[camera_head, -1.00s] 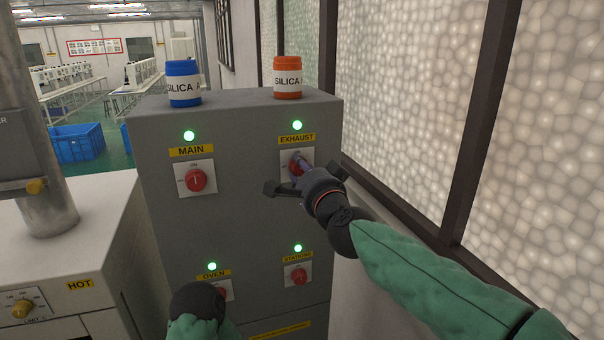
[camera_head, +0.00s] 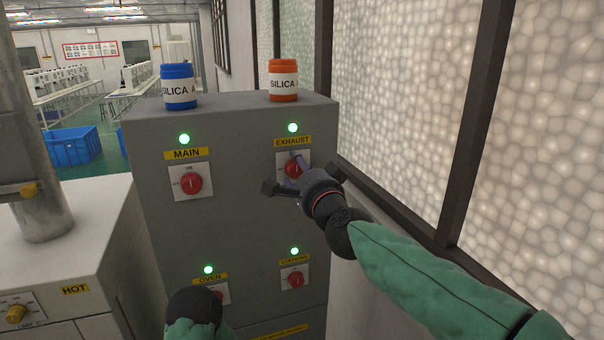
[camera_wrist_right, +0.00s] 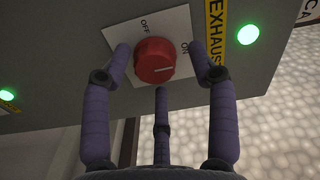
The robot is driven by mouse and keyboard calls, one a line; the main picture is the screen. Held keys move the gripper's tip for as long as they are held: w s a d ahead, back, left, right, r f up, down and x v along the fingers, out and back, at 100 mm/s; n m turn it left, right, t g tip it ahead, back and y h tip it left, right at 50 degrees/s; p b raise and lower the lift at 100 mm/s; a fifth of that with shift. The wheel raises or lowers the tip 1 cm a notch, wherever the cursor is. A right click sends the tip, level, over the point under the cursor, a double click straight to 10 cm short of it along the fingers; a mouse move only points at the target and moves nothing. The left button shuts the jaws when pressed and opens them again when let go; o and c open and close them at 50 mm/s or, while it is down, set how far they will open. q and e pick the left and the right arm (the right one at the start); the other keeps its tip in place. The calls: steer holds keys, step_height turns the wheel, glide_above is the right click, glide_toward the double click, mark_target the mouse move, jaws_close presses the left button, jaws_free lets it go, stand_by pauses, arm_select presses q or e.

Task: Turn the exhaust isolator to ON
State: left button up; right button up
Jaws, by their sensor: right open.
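The exhaust isolator is a red round knob (camera_head: 293,168) on a white plate, under the yellow EXHAUST label at the upper right of the grey cabinet front. In the right wrist view the knob (camera_wrist_right: 155,60) has its white mark pointing toward the ON side. The green lamp (camera_head: 292,128) above it is lit. My right gripper (camera_head: 299,178) is open in front of the knob, its fingers spread about it and apart from it in the wrist view. Part of my left arm shows at the bottom, but its gripper is not seen.
Other red isolators are MAIN (camera_head: 191,184), OVEN (camera_head: 222,293) and one at lower right (camera_head: 295,279), with lit green lamps. A blue jar (camera_head: 179,87) and an orange jar (camera_head: 283,81) stand on the cabinet top. A textured window wall (camera_head: 405,110) is close at right.

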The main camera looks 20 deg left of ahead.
steer(key=shift+s, duration=0.1)
steer(key=v, duration=1.1)
steer(key=shift+s+d, duration=0.25)
steer(key=shift+d, duration=0.1)
